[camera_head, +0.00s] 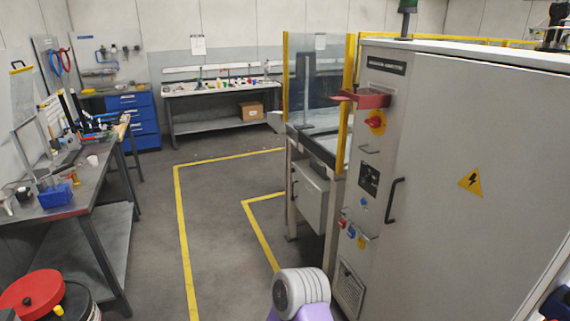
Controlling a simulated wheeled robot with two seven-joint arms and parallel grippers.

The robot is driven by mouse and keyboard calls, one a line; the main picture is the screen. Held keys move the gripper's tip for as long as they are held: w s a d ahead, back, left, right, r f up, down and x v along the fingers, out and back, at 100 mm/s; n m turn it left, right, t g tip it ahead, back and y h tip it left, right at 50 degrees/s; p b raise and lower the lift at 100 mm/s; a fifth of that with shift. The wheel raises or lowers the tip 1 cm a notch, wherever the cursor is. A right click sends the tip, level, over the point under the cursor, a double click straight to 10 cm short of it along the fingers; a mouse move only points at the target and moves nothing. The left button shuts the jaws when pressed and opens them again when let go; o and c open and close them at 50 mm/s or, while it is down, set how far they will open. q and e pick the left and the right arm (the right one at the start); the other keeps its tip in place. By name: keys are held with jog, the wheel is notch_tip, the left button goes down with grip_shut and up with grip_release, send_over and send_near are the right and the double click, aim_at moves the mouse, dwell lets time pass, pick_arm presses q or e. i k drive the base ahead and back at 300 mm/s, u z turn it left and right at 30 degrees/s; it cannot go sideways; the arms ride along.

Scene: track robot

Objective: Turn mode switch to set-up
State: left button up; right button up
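A tall grey control cabinet (480,125) stands on the right. Its narrow front face carries the controls. A red rotary handle on a yellow plate (376,122) is near the top, below a red shelf-like part (362,98). Lower down are a black panel (369,180), a blue round control (363,203) and a row of small red, blue and yellow controls (351,231). I cannot tell which of these is the mode switch, nor read any setting. A white and lilac part of my arm shows at the bottom centre. Neither gripper is in view.
A black door handle (393,200) sticks out from the cabinet. A glazed machine cell with yellow posts (348,100) adjoins it. A cluttered workbench (75,185) and a red-lidded drum (32,293) are at left. The floor between, with yellow lines (180,230), is clear.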

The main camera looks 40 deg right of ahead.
aim_at(366, 179)
jog(key=z, duration=0.05)
jog(key=i, duration=2.05)
jog(key=z, duration=1.65)
jog(key=i, duration=0.9)
jog(key=z, duration=0.7)
